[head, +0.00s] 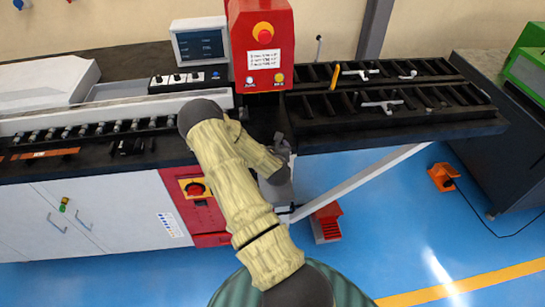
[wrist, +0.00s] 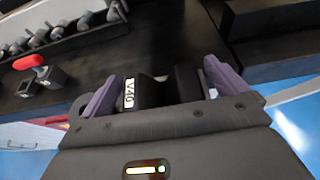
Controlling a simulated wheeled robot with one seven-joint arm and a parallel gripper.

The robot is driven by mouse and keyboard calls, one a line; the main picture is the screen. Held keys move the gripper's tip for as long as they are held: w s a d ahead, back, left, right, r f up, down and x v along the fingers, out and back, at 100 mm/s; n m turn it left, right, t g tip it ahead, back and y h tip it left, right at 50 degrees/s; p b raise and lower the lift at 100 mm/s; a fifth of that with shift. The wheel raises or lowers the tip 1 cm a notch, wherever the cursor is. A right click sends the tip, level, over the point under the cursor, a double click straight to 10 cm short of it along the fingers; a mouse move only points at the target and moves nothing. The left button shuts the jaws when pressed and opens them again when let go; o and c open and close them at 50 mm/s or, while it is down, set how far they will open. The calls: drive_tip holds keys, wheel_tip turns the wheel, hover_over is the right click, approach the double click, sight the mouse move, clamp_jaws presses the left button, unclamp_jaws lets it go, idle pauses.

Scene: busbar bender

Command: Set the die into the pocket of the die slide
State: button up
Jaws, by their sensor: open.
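A black die (wrist: 183,86) with a V-shaped notch and a white "V40" label shows in the wrist view. My gripper (wrist: 162,77) is open, with one purple finger on each side of the die. A gap shows on the right between the die and the finger; on the left I cannot tell whether the finger touches it. In the head view my gripper (head: 283,148) is at the bench front, below the red press head (head: 262,50), and the die is hidden there. I cannot make out the slide's pocket; the die's underside is hidden.
A red-handled part (wrist: 28,62) and a small dark block (wrist: 50,77) lie left of the die. A roller row (head: 90,130) runs along the left bench. A black slatted table (head: 390,105) stands right. Blue floor (head: 390,220) is open in front.

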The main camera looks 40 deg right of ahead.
drive_tip(key=b+v, duration=0.3)
drive_tip(key=v, duration=0.7)
drive_tip(key=shift+a, duration=0.1)
idle(0.4)
